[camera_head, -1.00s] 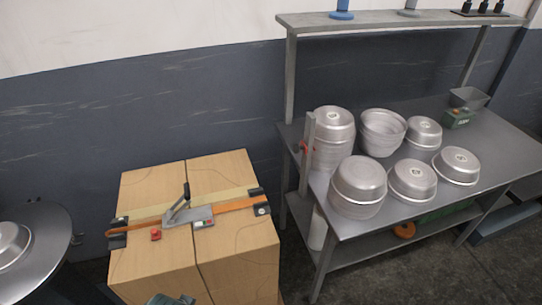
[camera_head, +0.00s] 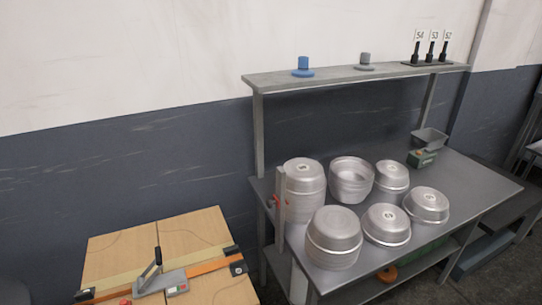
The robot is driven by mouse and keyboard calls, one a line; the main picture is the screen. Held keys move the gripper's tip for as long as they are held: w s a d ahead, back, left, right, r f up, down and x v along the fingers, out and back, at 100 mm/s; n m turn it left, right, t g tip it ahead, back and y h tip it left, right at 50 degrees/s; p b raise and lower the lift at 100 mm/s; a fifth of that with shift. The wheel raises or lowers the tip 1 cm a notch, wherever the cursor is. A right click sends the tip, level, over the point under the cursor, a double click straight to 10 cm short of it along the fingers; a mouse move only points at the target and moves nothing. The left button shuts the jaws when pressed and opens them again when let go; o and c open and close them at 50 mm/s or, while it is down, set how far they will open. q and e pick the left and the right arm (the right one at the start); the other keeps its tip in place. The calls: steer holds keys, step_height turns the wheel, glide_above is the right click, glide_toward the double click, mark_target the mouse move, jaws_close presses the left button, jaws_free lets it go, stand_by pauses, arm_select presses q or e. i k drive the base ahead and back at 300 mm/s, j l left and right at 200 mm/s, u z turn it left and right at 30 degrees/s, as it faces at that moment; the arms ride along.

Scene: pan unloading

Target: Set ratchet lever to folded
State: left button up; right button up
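A small red part (camera_head: 125,301) shows at the bottom edge beside the ratchet. Neither of my grippers is in view.
A grey metal table (camera_head: 470,185) with several upturned pans (camera_head: 333,235) stands to the right of the crate. An upper shelf (camera_head: 340,77) holds a blue item (camera_head: 303,66) and several black handles.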

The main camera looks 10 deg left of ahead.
mark_target(158, 260)
steer(key=u, duration=1.2)
steer(key=l+u, duration=0.25)
steer(key=j, duration=0.1)
